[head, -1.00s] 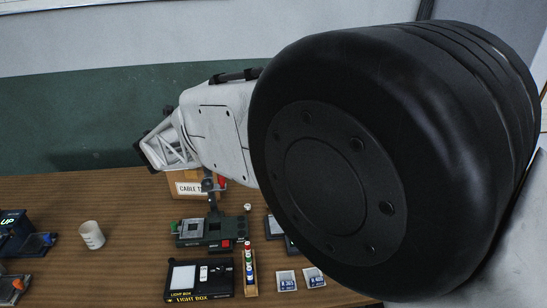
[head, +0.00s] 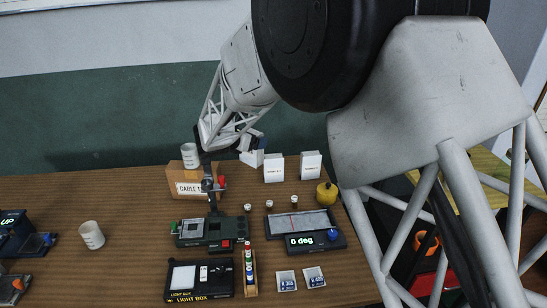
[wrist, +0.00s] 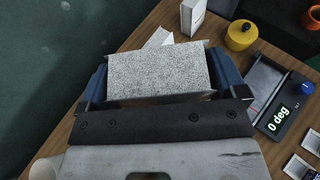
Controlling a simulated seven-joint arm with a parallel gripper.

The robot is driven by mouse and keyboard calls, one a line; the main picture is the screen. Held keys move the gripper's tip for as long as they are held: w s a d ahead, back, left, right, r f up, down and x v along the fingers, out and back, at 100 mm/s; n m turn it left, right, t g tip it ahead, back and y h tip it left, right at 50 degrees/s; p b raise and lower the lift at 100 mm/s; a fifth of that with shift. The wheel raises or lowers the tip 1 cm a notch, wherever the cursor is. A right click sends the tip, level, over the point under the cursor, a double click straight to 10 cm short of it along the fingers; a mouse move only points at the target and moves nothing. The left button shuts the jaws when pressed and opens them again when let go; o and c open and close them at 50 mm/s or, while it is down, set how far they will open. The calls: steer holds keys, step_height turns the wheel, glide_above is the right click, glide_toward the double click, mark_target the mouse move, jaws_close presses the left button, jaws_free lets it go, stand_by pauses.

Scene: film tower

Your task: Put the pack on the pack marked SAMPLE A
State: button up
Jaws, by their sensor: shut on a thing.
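My gripper (head: 248,148) is above the back of the table, left of two upright white packs. In the wrist view its blue fingers (wrist: 156,76) are shut on a speckled grey-white pack (wrist: 158,68). The held pack also shows in the head view as a small white shape (head: 252,158) under the gripper. The left standing pack (head: 273,169) and the right standing pack (head: 311,166) bear small print that I cannot read, so I cannot tell which is SAMPLE A. One standing pack (wrist: 193,17) shows beyond the held pack in the wrist view.
A brown cable box (head: 182,188) with a white cup (head: 190,155) on it stands left of the gripper. A yellow pot (head: 326,193) is right of the packs. A device reading 0 deg (head: 303,240), a green-grey instrument (head: 212,231) and a light box (head: 199,280) lie in front.

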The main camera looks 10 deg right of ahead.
steer(key=s+d+f+m+g+h, duration=0.1)
steer(key=s+d+m+g+h, duration=0.2)
steer(key=d, duration=0.7)
steer(key=shift+f+m+g, duration=0.2)
steer(key=shift+m+g, duration=0.4)
steer(key=shift+w, duration=0.15)
steer(key=w+f, duration=0.1)
steer(key=w, duration=1.5)
steer(key=shift+a+f, duration=0.2)
steer(key=shift+a, duration=0.15)
steer(key=shift+s, duration=0.1)
steer(key=shift+f, duration=1.8)
steer(key=shift+f, duration=0.1)
steer(key=o, duration=0.9)
